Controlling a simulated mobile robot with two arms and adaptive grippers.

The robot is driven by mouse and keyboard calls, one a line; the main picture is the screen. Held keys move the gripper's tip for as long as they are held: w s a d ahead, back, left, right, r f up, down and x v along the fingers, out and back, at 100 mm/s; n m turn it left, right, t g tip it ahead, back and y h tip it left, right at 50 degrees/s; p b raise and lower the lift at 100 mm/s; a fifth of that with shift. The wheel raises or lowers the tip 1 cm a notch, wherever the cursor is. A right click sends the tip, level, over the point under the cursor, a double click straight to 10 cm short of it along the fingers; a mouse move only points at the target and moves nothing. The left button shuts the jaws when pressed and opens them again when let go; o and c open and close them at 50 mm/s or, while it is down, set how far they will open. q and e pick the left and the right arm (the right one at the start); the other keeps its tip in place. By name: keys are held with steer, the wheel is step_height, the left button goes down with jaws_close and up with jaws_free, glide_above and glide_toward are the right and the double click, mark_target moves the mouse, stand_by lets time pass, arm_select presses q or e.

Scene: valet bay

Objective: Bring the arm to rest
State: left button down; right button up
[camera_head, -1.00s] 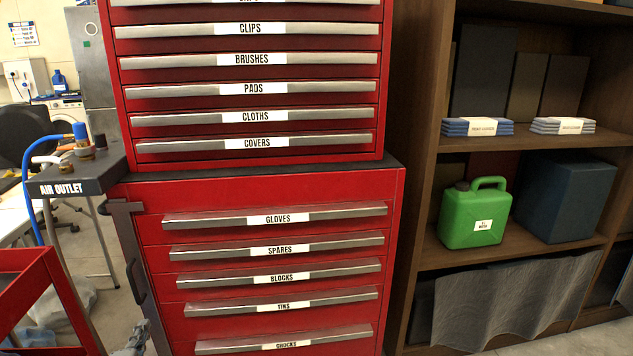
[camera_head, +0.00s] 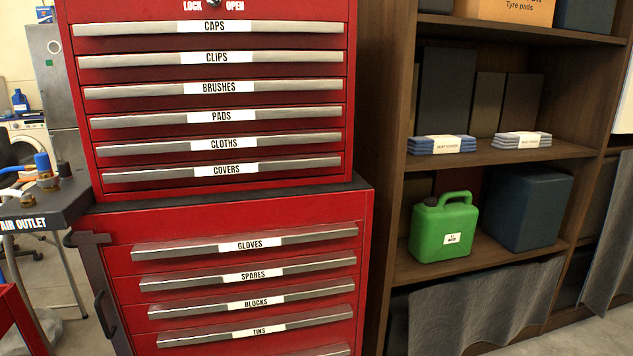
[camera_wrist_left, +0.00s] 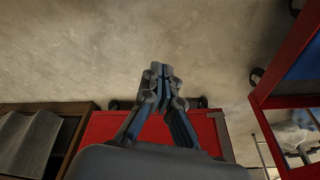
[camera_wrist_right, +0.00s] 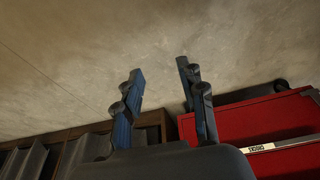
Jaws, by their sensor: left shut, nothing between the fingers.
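My left gripper (camera_wrist_left: 160,75) shows in the left wrist view with its fingertips together and nothing between them. It points over bare floor, with a red cabinet (camera_wrist_left: 97,128) behind the fingers. My right gripper (camera_wrist_right: 160,72) shows in the right wrist view with its fingers apart and the gap empty. Floor lies past its tips, and the red cabinet (camera_wrist_right: 250,120) is at the right. Neither gripper shows in the head view.
The red drawer cabinet (camera_head: 230,232) stands ahead, drawers shut. A brown shelf (camera_head: 490,160) at its right holds a green can (camera_head: 443,228) and folded cloths. An air outlet stand (camera_head: 60,205) is at the left. A red frame (camera_wrist_left: 290,55) is right in the left wrist view.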

arm_select(q)
steer(key=s+a+f+g+p, duration=0.1)
steer(key=s+f+p, duration=0.3)
steer(key=s+p, duration=0.4)
steer(key=s+a+f+p, duration=0.2)
steer(key=s+f+p, duration=0.2)
steer(key=s+p, duration=0.4)
steer(key=s, duration=0.3)
steer(key=shift+s+a+f+g, duration=0.2)
steer(key=shift+s+f+g, duration=0.1)
steer(key=shift+g, duration=0.1)
arm_select(e)
steer(key=s+d+f+g, duration=0.1)
steer(key=s+f, duration=0.3)
steer(key=s, duration=0.5)
steer(key=s+d+f, duration=0.2)
steer(key=s+f, duration=0.2)
steer(key=s, duration=0.6)
steer(key=shift+s+d+f+g, duration=0.15)
steer(key=shift+s+f+g, duration=0.15)
steer(key=shift+g, duration=0.1)
arm_select(q)
steer(key=shift+w, duration=0.1)
